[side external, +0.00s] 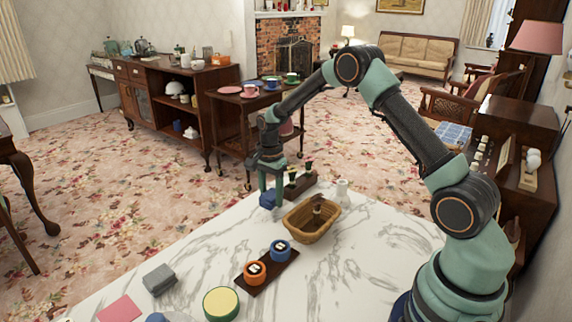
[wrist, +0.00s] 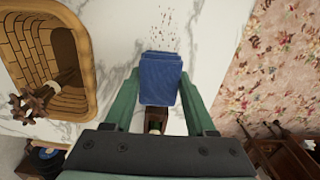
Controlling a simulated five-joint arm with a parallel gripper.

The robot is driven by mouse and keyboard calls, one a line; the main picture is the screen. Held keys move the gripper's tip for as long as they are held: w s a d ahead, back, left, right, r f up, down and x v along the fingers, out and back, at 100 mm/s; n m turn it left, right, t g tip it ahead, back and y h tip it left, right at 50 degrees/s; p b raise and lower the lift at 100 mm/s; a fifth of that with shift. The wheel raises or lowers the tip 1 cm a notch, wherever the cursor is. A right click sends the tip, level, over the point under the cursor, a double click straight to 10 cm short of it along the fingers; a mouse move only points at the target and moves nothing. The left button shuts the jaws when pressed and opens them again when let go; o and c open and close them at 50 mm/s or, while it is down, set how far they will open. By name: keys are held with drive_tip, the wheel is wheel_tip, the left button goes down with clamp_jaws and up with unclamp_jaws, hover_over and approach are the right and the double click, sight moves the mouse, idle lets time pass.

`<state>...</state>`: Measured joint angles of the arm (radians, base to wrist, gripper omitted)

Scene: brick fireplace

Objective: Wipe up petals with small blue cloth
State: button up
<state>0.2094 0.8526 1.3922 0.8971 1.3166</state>
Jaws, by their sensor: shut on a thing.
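The small blue cloth (wrist: 160,78) is a folded block held between the two green fingers of my gripper (wrist: 161,88) in the wrist view. In the side external view my gripper (side external: 268,180) points down near the far left edge of the marble table, with the blue cloth (side external: 267,200) low at its tips. I cannot tell whether the cloth touches the table. Petals (wrist: 166,32) show as small brown specks scattered on the marble just beyond the cloth in the wrist view. I cannot make them out in the side external view.
A wicker basket (side external: 325,232) with a wooden-handled tool stands close right of my gripper. A dark tray (side external: 262,278), grey block (side external: 158,279) and green-yellow round item (side external: 221,303) lie nearer.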

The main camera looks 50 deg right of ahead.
sight(271, 193)
drive_tip(key=shift+f, duration=0.8)
drive_tip(key=shift+a+f, duration=0.45)
drive_tip(key=shift+f, duration=0.15)
drive_tip(key=shift+a, duration=3.4)
drive_tip(key=shift+d, duration=3.7)
drive_tip(key=shift+d+r, duration=0.15)
drive_tip(key=shift+d, duration=0.05)
drive_tip(key=shift+r, duration=3.85)
drive_tip(key=shift+f, duration=0.1)
